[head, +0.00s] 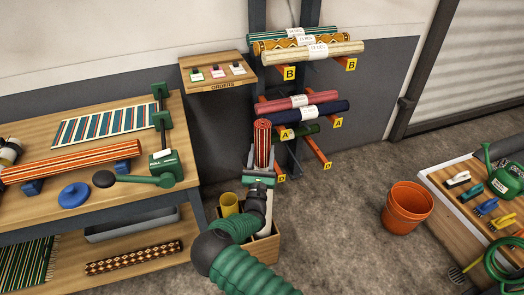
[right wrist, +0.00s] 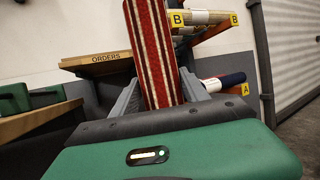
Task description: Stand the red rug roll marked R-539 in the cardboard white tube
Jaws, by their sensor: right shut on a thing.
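A red rug roll with pale stripes (head: 262,143) stands about upright in my right gripper (head: 261,172), which is shut on it. Its upper part also shows in the right wrist view (right wrist: 153,50), slightly tilted in the picture. No R-539 mark is readable on it. The white tube (head: 268,215) shows as a narrow strip beside my right arm, in a wooden crate (head: 263,251) on the floor. My gripper is above the crate. My arm hides most of the tube, so I cannot tell how the roll's lower end sits relative to it. My left gripper is not in view.
A yellow tube (head: 229,204) stands in the crate's left side. A rack behind holds a pink-red roll (head: 298,102), a navy roll (head: 318,112) and others on orange arms. A workbench (head: 190,150) is at left. An orange bucket (head: 407,207) stands at right on open floor.

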